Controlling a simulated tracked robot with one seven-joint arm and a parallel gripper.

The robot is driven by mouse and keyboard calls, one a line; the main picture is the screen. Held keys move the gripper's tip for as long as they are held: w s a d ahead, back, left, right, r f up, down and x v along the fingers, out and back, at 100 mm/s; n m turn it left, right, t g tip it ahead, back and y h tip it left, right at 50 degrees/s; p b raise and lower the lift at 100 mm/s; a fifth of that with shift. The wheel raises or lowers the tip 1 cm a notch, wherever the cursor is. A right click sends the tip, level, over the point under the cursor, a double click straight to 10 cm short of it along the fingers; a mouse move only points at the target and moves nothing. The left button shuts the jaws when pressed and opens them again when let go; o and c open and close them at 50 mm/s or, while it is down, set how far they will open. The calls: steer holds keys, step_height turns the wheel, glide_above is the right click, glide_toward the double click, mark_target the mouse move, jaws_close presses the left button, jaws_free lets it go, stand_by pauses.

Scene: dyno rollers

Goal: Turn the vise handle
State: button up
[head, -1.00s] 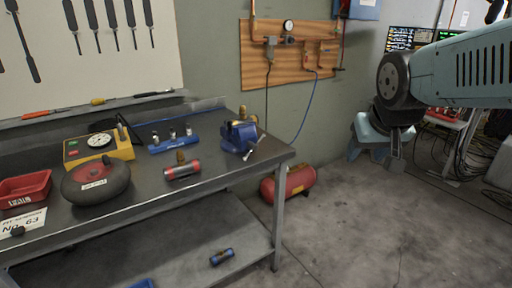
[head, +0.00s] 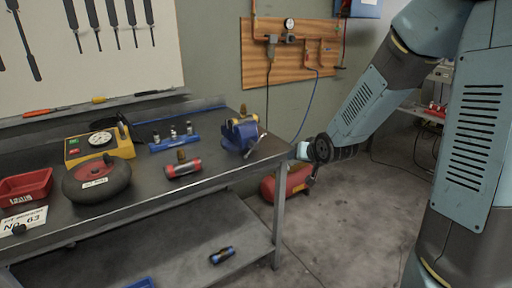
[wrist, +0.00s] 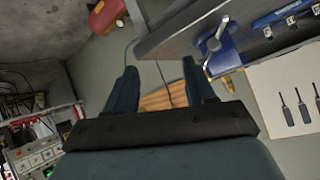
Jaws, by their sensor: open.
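The blue vise (head: 240,134) stands at the right end of the grey workbench (head: 225,172). Its silver handle (head: 256,146) slants over the bench's right edge. In the wrist view the vise (wrist: 212,52) is at upper right, with its handle (wrist: 222,27) pointing up. My gripper (head: 301,151) is just right of the bench corner in the head view, apart from the vise. In the wrist view my gripper (wrist: 160,85) has its two fingers spread with nothing between them. The vise and handle lie outside the fingers, to their right.
A red tank (head: 285,184) is on the floor beside the bench. On the bench are a red-and-silver cylinder (head: 183,168), a black round wheel (head: 97,181), a yellow gauge box (head: 98,147), a blue rack (head: 175,142) and a red tray (head: 25,186). Open floor lies to the right.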

mark_target(257, 148)
steer(key=w+a+f+m+t+y, duration=0.25)
steer(key=w+a+f+y, duration=0.2)
steer(key=a, duration=0.25)
steer(key=w+a+m, duration=0.1)
steer(key=w+a, duration=0.1)
steer(key=w, duration=0.1)
steer(key=w+a+m+t+y, duration=0.1)
steer(key=w+a, duration=0.2)
steer(key=w, duration=0.1)
steer(key=w+a+m+t+y, duration=0.1)
steer(key=w+a, duration=0.2)
steer(key=w, duration=0.1)
steer(key=shift+w+a+f+t, duration=0.15)
steer(key=shift+w+t, duration=0.05)
steer(key=shift+t, duration=0.05)
jaws_close()
stand_by(0.6)
